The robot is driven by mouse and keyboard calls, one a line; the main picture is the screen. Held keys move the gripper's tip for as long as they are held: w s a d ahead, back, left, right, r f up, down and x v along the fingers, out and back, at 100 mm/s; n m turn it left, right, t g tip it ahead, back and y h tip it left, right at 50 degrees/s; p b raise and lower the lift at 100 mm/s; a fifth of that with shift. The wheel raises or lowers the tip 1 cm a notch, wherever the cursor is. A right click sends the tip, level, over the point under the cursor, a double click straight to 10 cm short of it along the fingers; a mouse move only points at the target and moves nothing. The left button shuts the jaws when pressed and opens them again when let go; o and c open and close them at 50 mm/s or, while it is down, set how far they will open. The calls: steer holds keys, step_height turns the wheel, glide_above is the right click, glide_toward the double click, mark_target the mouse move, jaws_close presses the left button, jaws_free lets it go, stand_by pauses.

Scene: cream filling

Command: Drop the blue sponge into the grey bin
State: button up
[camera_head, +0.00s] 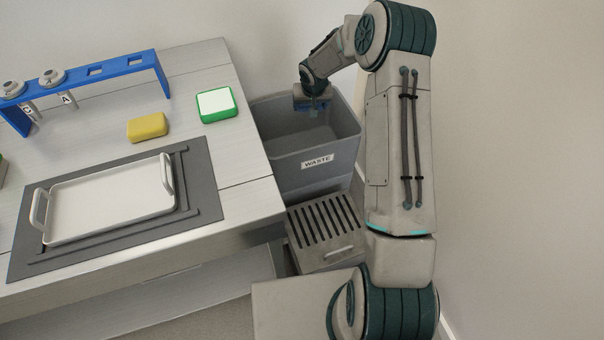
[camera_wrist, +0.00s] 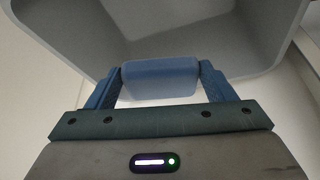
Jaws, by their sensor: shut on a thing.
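The blue sponge (camera_wrist: 160,72) is clamped between the two blue fingers of my gripper (camera_wrist: 160,80) in the wrist view. In the head view my gripper (camera_head: 313,107) points down over the grey bin (camera_head: 330,167), which carries a "WASTE" label. The sponge is too small and dark to make out clearly in the head view. The bin's grey inner walls (camera_wrist: 258,40) surround the sponge in the upper part of the wrist view. How deep the sponge is relative to the rim is hard to tell.
A steel counter (camera_head: 240,170) stands left of the bin. On it are a yellow sponge (camera_head: 148,127), a green-edged white block (camera_head: 216,104), a white tray (camera_head: 110,200) on a dark mat and a blue rack (camera_head: 100,70). A slotted grey box (camera_head: 325,232) sits before the bin.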

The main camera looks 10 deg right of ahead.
step_height(320, 180, down, 5)
steer(key=b, duration=0.2)
steer(key=shift+f+b, duration=0.15)
steer(key=shift+b, duration=0.2)
steer(key=o, duration=1.1)
steer(key=p+v, duration=0.1)
steer(key=v, duration=1.3)
steer(key=shift+w+d, duration=0.1)
